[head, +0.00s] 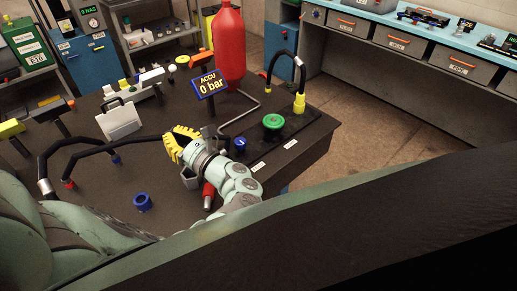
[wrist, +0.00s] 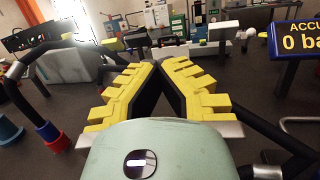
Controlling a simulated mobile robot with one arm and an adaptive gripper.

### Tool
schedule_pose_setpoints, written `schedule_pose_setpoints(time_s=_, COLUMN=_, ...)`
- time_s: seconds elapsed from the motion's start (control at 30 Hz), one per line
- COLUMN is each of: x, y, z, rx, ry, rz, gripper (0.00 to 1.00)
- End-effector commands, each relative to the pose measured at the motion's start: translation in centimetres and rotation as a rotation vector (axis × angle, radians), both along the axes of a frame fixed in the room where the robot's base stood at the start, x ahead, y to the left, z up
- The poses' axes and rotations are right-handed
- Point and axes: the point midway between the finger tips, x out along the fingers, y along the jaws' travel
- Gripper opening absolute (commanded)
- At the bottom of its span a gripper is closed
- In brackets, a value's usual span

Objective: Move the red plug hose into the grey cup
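The red plug hose is a black hose (head: 130,139) that runs from the left to my gripper. A black length shows again to the right of the gripper. Its red plug (head: 209,192) is beside my wrist, tip down. The grey cup (head: 190,179) is just left of the plug, partly hidden by my wrist. I cannot tell whether they touch. My gripper (head: 176,139) has its yellow fingers closed together, on the hose as far as I can see. The wrist view shows the fingers (wrist: 158,68) meeting at the tips, with hose lengths on both sides; the grip itself is hidden.
A blue cup (head: 143,203) stands at the front left, near another hose end with a blue plug (head: 116,161). A white box (head: 119,122), a gauge sign (head: 209,84), a red accumulator (head: 229,50) and a green knob (head: 273,122) stand on the dark table.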

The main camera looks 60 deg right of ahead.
Motion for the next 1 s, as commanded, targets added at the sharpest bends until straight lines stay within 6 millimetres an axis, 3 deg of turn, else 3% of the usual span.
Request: schedule_pose_setpoints(time_s=1.0, x=1.2, y=0.2, z=-0.2, rx=0.013, ry=-0.135, rz=0.112, gripper=0.0)
